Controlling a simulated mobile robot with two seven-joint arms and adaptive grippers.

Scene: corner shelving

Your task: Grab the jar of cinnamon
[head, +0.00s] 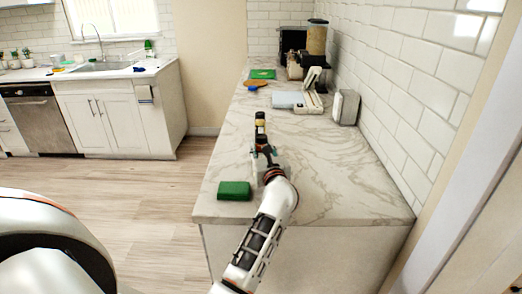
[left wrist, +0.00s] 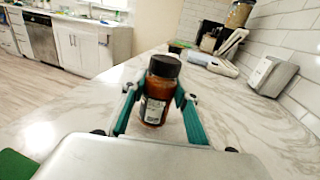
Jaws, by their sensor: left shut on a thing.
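The jar of cinnamon (left wrist: 157,92) has a black cap, a reddish-brown body and a pale label. It stands upright between the teal fingers of my left gripper (left wrist: 160,118) in the left wrist view. My left gripper is shut on the jar. I cannot tell whether the jar's base touches the counter. My right gripper is not in view.
A green block (head: 234,190) lies at the counter's near left edge. A grey box-like appliance (head: 346,107) stands by the tiled right wall. A pale flat device (head: 289,100), a green board (head: 263,74) and a tall dispenser (head: 317,38) are farther back. The near right counter is clear.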

